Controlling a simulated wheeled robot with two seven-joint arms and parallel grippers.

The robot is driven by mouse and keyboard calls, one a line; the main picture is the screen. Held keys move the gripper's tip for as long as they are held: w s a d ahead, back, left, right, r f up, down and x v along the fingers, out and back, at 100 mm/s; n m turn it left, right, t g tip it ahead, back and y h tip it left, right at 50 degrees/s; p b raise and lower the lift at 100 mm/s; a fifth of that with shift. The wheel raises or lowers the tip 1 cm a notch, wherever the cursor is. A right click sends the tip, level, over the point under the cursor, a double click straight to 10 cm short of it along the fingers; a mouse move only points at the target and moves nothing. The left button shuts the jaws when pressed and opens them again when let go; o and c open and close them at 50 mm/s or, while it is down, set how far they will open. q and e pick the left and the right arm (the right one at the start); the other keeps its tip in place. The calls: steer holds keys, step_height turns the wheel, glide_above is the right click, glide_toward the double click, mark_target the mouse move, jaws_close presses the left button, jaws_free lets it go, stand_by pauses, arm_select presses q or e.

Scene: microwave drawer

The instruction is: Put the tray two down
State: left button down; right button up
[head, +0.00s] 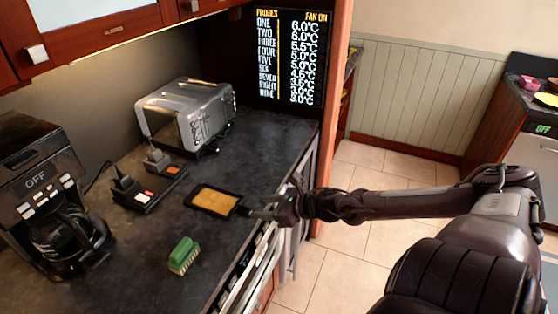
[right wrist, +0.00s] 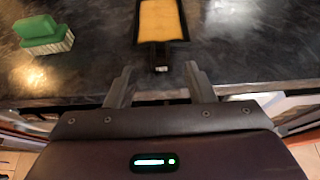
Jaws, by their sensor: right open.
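A small flat black tray (head: 234,207) with a yellow-orange panel lies on the dark counter, near its front edge. No number is readable on it. In the right wrist view the tray (right wrist: 161,49) is straight ahead, its short black handle pointing towards the jaws. My right gripper (head: 262,205) is at the counter's front edge, just beyond the handle. Its two fingers (right wrist: 158,78) are apart with nothing between them, and the handle is in front of them, not gripped. My left gripper is out of view.
A black device with grey plugs (head: 150,188) sits left of the tray. A toaster (head: 186,112) stands behind, a coffee maker (head: 55,200) at left. A temperature display (head: 288,58) hangs at the back.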

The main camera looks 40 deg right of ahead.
steer(key=shift+p+v, duration=1.25)
steer(key=shift+v, duration=0.9)
